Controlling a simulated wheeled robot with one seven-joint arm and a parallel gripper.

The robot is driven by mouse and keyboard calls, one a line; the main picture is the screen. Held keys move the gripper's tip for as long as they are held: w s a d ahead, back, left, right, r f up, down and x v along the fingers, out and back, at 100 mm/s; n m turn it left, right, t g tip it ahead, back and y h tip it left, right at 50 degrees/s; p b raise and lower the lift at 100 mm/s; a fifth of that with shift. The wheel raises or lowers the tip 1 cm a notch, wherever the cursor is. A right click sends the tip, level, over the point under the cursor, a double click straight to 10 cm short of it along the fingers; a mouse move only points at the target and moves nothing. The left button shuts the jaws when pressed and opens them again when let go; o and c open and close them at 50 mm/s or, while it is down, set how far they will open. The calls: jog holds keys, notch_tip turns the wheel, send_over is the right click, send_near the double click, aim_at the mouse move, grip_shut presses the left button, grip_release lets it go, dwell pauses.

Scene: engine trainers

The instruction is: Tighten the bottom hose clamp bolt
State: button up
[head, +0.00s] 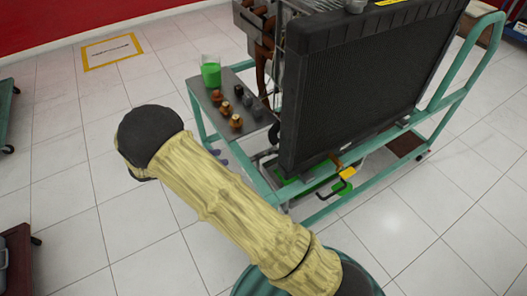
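A large black radiator (350,95) stands upright on a green engine trainer frame (466,75). I cannot make out the bottom hose clamp or its bolt. A small orange-brown part (336,161) shows under the radiator's lower edge, too small to identify. A yellow piece (347,173) with a black bent handle or rod sits just below it. My arm, in a pale yellow cover with a dark rounded joint, crosses the lower middle, in front of the trainer's near side. My gripper does not show.
A grey side shelf (231,128) holds a cup of green liquid (211,74) and several orange and black caps (236,122). Engine parts and a brown hose (261,62) stand behind. Tiled floor is open left and lower right. Dark equipment (18,258) edges the lower left.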

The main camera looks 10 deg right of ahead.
aim_at(270, 152)
jog(key=b+x, duration=0.2)
jog(key=x, duration=1.5)
jog(key=shift+d, duration=0.2)
jog(key=shift+f, duration=0.1)
jog(key=shift+c, duration=0.2)
grip_shut()
